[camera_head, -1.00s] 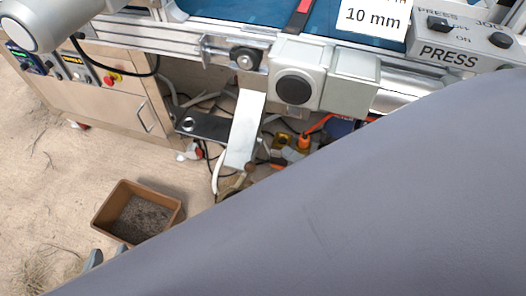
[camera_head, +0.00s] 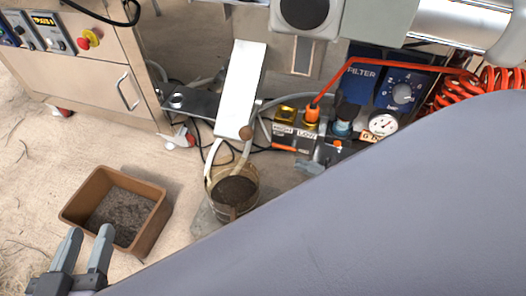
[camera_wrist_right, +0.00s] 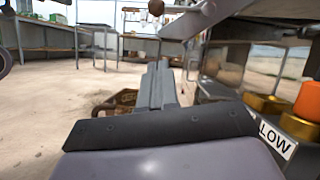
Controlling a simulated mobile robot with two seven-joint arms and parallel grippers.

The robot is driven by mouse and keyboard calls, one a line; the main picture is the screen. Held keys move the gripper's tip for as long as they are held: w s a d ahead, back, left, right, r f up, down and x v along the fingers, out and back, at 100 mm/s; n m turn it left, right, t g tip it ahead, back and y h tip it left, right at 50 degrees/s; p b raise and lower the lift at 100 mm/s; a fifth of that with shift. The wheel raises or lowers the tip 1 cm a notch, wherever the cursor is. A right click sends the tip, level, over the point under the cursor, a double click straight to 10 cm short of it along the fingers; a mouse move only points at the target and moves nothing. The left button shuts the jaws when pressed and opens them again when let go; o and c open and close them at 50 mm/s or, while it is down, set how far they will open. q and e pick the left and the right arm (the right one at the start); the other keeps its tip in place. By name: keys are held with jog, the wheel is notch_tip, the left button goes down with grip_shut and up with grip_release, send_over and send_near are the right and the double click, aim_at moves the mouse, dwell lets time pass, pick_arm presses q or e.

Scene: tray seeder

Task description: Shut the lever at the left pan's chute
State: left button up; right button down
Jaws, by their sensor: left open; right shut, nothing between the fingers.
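In the head view a pale sloping chute plate (camera_head: 242,85) hangs beneath the machine, with a round brown knob (camera_head: 246,133) at its lower end. A brown knob (camera_wrist_right: 156,8) on a thin rod also shows at the top of the right wrist view, above and beyond my right gripper (camera_wrist_right: 162,64). That gripper is shut and empty, apart from the knob; in the head view it is not visible. I cannot tell the lever's position. My left gripper (camera_head: 88,232) is open and empty at the lower left, in front of the brown box.
A brown box (camera_head: 70,212) of dark grains and a bucket (camera_head: 224,208) of soil stand on the floor. A filter unit (camera_head: 362,78), a gauge (camera_head: 382,124) and orange hose (camera_head: 440,68) are at the right. My grey arm link covers the lower right. A cabinet (camera_head: 90,75) stands at the left.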

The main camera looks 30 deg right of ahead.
aim_at(252, 120)
dwell(0.4)
jog(key=s+r+x, duration=0.1)
jog(key=r+x, duration=0.1)
jog(key=x, duration=1.1)
jog(key=shift+s, duration=0.25)
jog(key=shift+d+r, duration=0.1)
jog(key=shift+r, duration=0.15)
